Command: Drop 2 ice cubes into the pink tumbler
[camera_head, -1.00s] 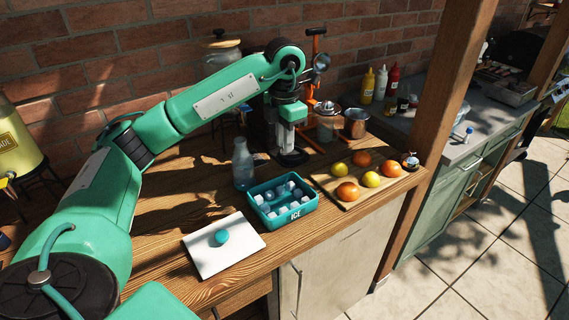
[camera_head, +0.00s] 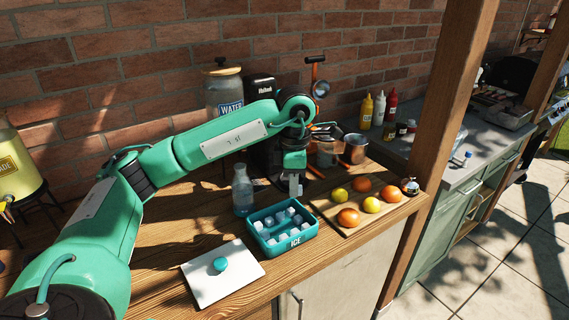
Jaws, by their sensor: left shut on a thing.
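A teal bin marked ICE (camera_head: 297,239) holds several pale ice cubes (camera_head: 291,211) on the wooden table. My left gripper (camera_head: 295,188) is upright, pointing down, just behind the bin's back right edge in the picture. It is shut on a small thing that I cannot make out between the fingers. I cannot see a pink tumbler in this view. My right gripper is not in view.
A clear bottle (camera_head: 243,190) stands close behind the bin's left corner. A white board (camera_head: 205,291) with a round teal object (camera_head: 220,264) lies front left. A cutting board (camera_head: 327,209) with oranges and lemons is on the right. Metal cups (camera_head: 354,148) stand behind.

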